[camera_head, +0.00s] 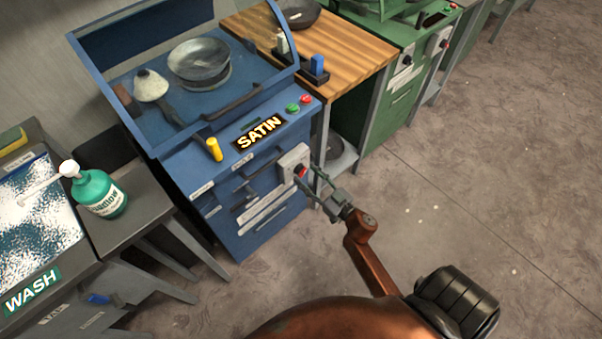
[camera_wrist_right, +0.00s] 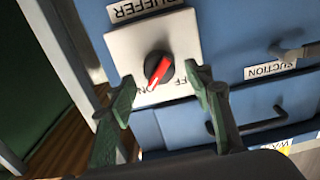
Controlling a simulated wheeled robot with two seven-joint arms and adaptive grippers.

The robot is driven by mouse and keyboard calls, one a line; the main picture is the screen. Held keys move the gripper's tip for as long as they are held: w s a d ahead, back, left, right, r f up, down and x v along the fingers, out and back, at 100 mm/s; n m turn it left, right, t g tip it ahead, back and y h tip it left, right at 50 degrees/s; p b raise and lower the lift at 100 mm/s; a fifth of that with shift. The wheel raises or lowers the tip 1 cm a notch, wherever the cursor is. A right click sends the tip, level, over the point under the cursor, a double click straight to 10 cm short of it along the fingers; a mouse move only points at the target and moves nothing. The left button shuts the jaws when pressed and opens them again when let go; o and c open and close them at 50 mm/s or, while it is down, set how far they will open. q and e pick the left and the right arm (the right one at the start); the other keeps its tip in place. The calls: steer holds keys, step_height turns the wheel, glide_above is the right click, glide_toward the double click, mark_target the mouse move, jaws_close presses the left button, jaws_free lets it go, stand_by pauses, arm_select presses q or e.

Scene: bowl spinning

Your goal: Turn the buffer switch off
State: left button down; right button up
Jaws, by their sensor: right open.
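The buffer switch is a round black knob with a red pointer (camera_wrist_right: 158,70), set on a pale plate (camera_wrist_right: 120,50) under a BUFFER label. ON and OFF are printed below the knob, and the lower end of the red pointer lies toward ON. In the head view the switch box (camera_head: 291,160) is on the front right of the blue machine. My right gripper (camera_head: 316,193) is open just in front of it. In the right wrist view its green fingertips (camera_wrist_right: 163,82) are spread on either side of the knob, with gaps visible. My left gripper is not in view.
The blue machine (camera_head: 235,190) has a SATIN display (camera_head: 259,132), a yellow knob (camera_head: 214,149) and green and red buttons. A SUCTION label (camera_wrist_right: 271,69) and a dark handle are right of the switch. A WASH station with a teal bottle (camera_head: 99,192) is left. Open floor is right.

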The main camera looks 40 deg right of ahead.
steer(key=shift+w, duration=0.85)
steer(key=c, duration=1.1)
